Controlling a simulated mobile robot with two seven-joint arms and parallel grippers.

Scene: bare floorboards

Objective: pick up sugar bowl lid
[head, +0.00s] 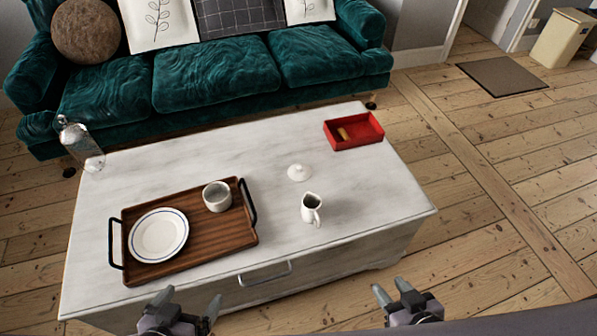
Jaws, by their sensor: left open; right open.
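The sugar bowl lid (299,172) looks like a small white disc with a knob. It lies on the white, marble-patterned table (350,205), right of the tray and left of the red box. My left gripper (186,298) is open and empty at the bottom of the head view, in front of the table's near side. My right gripper (392,290) is open and empty, further right at the bottom edge. Both are well apart from the lid. A white cup or bowl (217,197) without a lid stands on the tray.
A wooden tray (215,240) with black handles holds a white plate (158,235). A small white jug (311,209) stands just in front of the lid. A red box (353,130) sits at the back right. A glass bottle (80,143) is at the back left corner.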

